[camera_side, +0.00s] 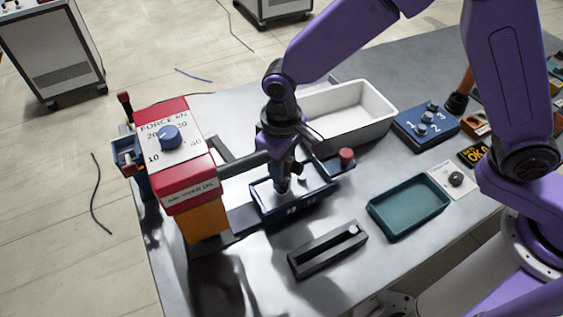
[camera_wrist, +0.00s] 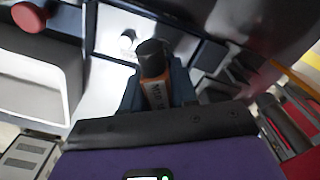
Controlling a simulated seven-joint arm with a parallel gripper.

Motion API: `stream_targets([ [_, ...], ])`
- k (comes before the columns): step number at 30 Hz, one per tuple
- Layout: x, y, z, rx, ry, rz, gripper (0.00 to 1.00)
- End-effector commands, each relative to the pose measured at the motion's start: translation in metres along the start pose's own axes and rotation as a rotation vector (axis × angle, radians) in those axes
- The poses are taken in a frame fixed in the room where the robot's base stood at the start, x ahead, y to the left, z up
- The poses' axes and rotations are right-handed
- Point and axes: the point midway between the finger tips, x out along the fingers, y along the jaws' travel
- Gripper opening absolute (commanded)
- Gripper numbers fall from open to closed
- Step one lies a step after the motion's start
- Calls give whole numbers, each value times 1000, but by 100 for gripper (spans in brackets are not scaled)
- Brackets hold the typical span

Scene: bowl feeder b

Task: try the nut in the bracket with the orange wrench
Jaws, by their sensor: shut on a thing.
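My gripper (camera_side: 283,183) points down over a low dark blue fixture (camera_side: 309,207) beside the red press. In the wrist view my gripper (camera_wrist: 157,90) is shut on the orange wrench (camera_wrist: 156,92), which has a black end and a printed label. The wrench's black end is over the pale floor of the fixture, near a small white round part (camera_wrist: 127,41). I cannot tell whether that part is the nut, nor make out the bracket for certain. Whether the wrench touches anything is unclear.
The red press (camera_side: 190,185) with its blue dial stands close on the left. A white bin (camera_side: 372,135) is behind, with a red knob (camera_side: 347,155) in front. A teal tray (camera_side: 408,207), a dark slotted block (camera_side: 328,250) and a blue numbered block (camera_side: 425,125) lie around.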

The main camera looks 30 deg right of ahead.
Motion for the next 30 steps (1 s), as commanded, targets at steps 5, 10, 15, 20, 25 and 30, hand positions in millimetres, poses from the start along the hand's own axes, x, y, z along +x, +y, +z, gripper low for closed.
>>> stream_targets([
  [5, 1, 0, 0, 0, 1, 0, 0],
  [10, 3, 0, 0, 0, 1, 0, 0],
  [15, 6, 0, 0, 0, 1, 0, 0],
  [20, 8, 0, 0, 0, 0, 0, 0],
  [25, 10, 0, 0, 0, 0, 0, 0],
  [30, 12, 0, 0, 0, 0, 0, 0],
])
